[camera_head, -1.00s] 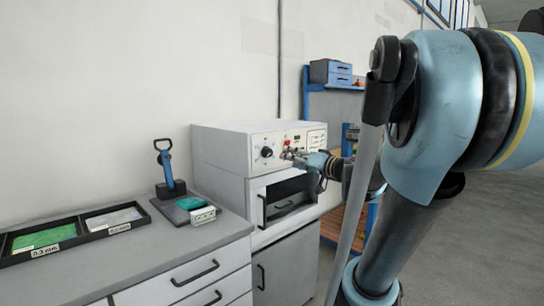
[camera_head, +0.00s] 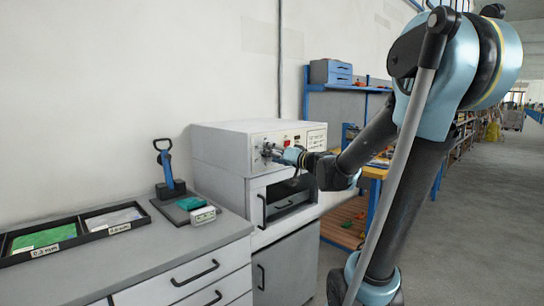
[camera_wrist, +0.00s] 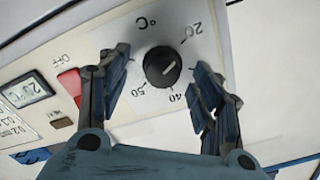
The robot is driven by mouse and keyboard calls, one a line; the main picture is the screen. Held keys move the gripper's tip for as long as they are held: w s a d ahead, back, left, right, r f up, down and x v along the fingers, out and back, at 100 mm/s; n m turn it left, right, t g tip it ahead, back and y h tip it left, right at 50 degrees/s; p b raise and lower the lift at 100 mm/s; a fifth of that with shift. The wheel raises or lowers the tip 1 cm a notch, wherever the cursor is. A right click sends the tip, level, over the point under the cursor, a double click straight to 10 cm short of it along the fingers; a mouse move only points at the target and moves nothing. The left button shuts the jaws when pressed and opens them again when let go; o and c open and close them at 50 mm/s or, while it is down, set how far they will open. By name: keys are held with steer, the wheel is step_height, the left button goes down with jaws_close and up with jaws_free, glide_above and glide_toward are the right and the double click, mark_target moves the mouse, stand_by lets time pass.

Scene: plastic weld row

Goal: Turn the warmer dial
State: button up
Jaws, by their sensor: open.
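The warmer dial (camera_wrist: 162,66) is a round black knob with a pale pointer line, on a silver plate marked °C with 20, 40 and 50. In the wrist view the plate appears upside down. My gripper (camera_wrist: 160,82) is open, one finger on each side of the dial, with a visible gap at both sides. In the head view my gripper (camera_head: 270,151) is at the front panel of the white warmer (camera_head: 222,148) and hides the dial there.
Beside the dial are a red OFF switch (camera_wrist: 70,82) and a small display (camera_wrist: 27,89). Left on the counter stand a blue-handled tool (camera_head: 167,172) and a black tray (camera_head: 72,232).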

steer(key=shift+w+a, duration=0.2)
steer(key=shift+a, duration=0.05)
steer(key=c, duration=1.1)
steer(key=shift+o, duration=0.2)
steer(key=shift+m, duration=0.3)
steer(key=m, duration=1.1)
steer(key=shift+d+f, duration=0.1)
steer(key=shift+f, duration=0.05)
